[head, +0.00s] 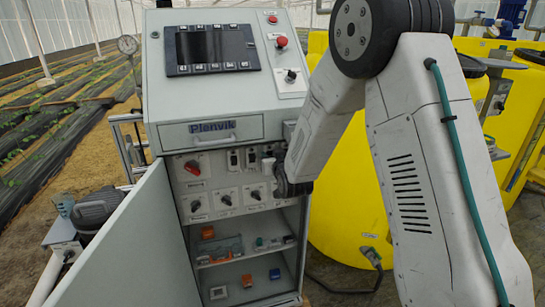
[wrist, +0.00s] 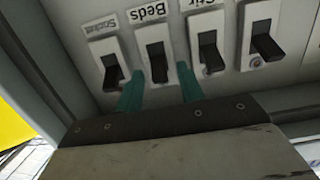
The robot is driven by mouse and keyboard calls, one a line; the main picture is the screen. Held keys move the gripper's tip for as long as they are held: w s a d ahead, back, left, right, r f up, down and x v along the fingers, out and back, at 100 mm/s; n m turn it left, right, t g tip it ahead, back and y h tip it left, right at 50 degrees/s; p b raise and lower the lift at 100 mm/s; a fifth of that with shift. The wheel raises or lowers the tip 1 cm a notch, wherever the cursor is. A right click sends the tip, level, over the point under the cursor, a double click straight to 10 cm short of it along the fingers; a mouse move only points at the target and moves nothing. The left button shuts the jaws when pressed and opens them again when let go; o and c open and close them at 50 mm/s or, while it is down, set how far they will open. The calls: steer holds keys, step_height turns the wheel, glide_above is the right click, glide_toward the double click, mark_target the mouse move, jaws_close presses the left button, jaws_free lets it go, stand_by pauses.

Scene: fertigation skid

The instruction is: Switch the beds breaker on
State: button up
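The beds breaker (wrist: 156,50) is a black lever on a white plate under a label reading "Beds" in the wrist view. Its lever hangs toward the bottom of that view, much like its neighbours. My gripper (wrist: 160,88) has two teal fingers spread apart, one on either side of the lower end of the beds lever. Nothing is visibly clamped, and I cannot tell whether a finger touches the lever. In the head view my wrist hides much of the breaker row's right end, and the fingers are not clear there.
Other breakers flank it: one on the left (wrist: 111,70) and two on the right (wrist: 209,50) (wrist: 263,38). In the head view, a red-handled switch (head: 193,167) and rotary knobs (head: 226,199) share the panel. The open cabinet door (head: 135,245) stands at left; yellow tanks (head: 350,200) stand right.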

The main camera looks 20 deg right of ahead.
steer(key=shift+s, duration=0.15)
steer(key=s+r, duration=0.1)
steer(key=s, duration=0.6)
steer(key=shift+s, duration=0.2)
